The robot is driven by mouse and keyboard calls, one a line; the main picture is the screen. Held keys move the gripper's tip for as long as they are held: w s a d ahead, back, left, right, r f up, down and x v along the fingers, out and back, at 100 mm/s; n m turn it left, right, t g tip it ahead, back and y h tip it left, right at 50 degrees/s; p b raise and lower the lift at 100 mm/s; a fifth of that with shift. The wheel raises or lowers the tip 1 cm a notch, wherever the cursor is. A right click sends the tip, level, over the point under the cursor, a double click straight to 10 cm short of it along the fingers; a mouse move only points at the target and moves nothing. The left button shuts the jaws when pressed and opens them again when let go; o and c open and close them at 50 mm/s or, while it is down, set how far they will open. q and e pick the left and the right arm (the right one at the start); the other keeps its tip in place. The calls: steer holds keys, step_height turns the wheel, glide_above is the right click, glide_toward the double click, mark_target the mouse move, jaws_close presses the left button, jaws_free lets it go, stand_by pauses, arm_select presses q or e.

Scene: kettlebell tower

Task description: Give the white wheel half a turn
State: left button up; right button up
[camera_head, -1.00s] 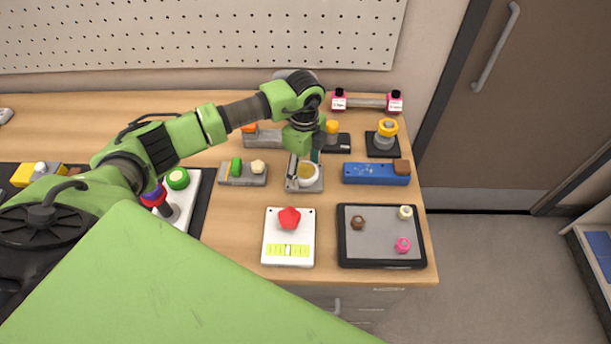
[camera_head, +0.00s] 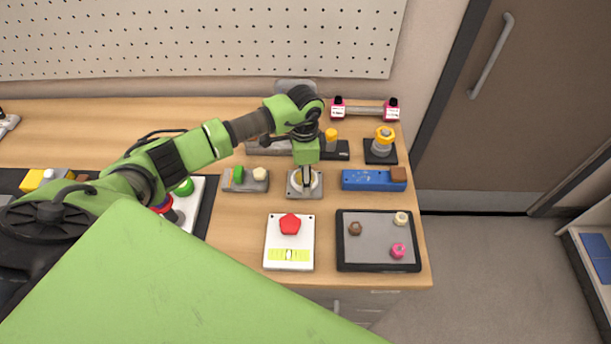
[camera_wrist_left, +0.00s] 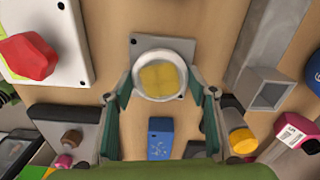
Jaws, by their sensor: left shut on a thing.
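The white wheel (camera_head: 317,180) sits on a small grey square plate (camera_head: 292,194) in the middle of the bench. In the left wrist view the wheel (camera_wrist_left: 160,67) shows as a white ring with a yellow centre, on its plate (camera_wrist_left: 148,43). My left gripper (camera_head: 305,183) reaches down onto it from above and hides part of it in the head view. In the left wrist view the two green fingers of the left gripper (camera_wrist_left: 161,85) are on opposite sides of the wheel, shut on its rim. My right gripper is not in view.
A grey block with green and cream pieces (camera_head: 246,180) stands close on the left, a blue block (camera_head: 370,180) on the right. In front are a white box with a red knob (camera_head: 290,225) and a black-rimmed tray (camera_head: 378,265). A yellow-topped post (camera_head: 383,142) and pink-ended dumbbell (camera_head: 365,110) stand behind.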

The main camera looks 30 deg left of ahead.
arm_select(q)
steer(key=shift+r+n+p, duration=0.2)
steer(key=shift+n+p, duration=0.15)
steer(key=shift+n, duration=0.35)
steer(key=o, duration=1.1)
steer(key=shift+f, duration=0.2)
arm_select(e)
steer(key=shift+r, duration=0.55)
arm_select(q)
steer(key=shift+r+p, duration=0.85)
steer(key=shift+r, duration=2.15)
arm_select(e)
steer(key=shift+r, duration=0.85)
arm_select(q)
step_height(320, 180, up, 12)
